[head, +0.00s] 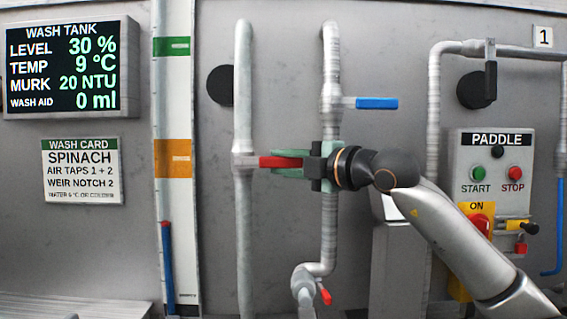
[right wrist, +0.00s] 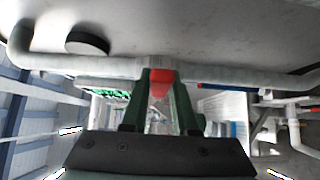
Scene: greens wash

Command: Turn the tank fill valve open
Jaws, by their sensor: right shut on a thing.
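A red valve lever (head: 278,162) sits on the left vertical pipe (head: 243,110) in the head view. It points right, level and across the pipe. My right gripper (head: 292,162) comes in from the right, and its green fingers are shut on this lever. In the right wrist view the red lever (right wrist: 161,82) shows between the two fingers, in front of the pipe (right wrist: 105,67). The fingers hide part of the lever. No label naming the valve is legible. My left gripper is not in view.
A blue lever (head: 376,103) sticks out right from the second pipe (head: 331,65), above my right gripper. A small red lever (head: 325,294) is lower down. The paddle box (head: 495,150) is at right. The wash tank display (head: 68,68) reads level 30 %.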

